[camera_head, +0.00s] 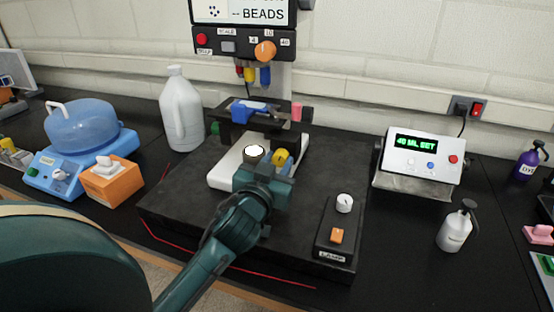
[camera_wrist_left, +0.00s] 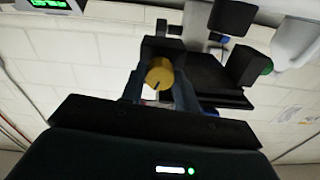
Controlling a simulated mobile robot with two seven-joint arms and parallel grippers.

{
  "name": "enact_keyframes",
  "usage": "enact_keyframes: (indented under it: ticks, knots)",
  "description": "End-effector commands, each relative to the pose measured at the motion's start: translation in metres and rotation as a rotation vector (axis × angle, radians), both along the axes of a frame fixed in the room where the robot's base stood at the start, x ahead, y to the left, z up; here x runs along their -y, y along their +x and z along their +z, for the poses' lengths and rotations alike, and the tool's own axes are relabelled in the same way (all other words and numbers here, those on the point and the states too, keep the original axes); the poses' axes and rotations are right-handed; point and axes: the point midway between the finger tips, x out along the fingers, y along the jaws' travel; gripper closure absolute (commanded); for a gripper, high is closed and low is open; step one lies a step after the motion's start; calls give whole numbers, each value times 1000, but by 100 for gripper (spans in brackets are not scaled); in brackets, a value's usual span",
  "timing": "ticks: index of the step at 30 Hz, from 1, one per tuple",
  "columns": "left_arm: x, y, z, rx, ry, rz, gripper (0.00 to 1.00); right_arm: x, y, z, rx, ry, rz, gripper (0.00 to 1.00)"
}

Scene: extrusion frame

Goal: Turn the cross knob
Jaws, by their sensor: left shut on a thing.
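A yellow round knob (camera_head: 280,156), which I take to be the cross knob, sits on the dark stage device (camera_head: 237,131) on the black bench plate. My left gripper (camera_head: 278,168) reaches in from the front and is shut on this knob. The left wrist view shows the yellow knob (camera_wrist_left: 160,74) between the two fingers of my left gripper (camera_wrist_left: 160,88), with a short dark mark on its face. The gripper covers part of the device in the head view. My right gripper is not in view.
A white jug (camera_head: 182,112) stands left of the device. An orange box (camera_head: 117,185) and a blue machine with a clear dome (camera_head: 82,125) are further left. A lamp control box (camera_head: 338,228) is on the plate's right.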

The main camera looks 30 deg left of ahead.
Motion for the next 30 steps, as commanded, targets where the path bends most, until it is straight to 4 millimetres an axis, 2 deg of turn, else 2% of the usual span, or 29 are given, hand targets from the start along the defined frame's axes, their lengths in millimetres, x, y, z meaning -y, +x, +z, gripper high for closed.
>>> enact_keyframes:
  ticks: [9,15,30]
  knots:
    - [0,0,2,-47,216,0,92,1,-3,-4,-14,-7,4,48]
    - [0,0,2,-67,301,1,92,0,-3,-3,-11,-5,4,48]
    - [-1,0,3,-75,345,1,92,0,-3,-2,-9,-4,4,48]
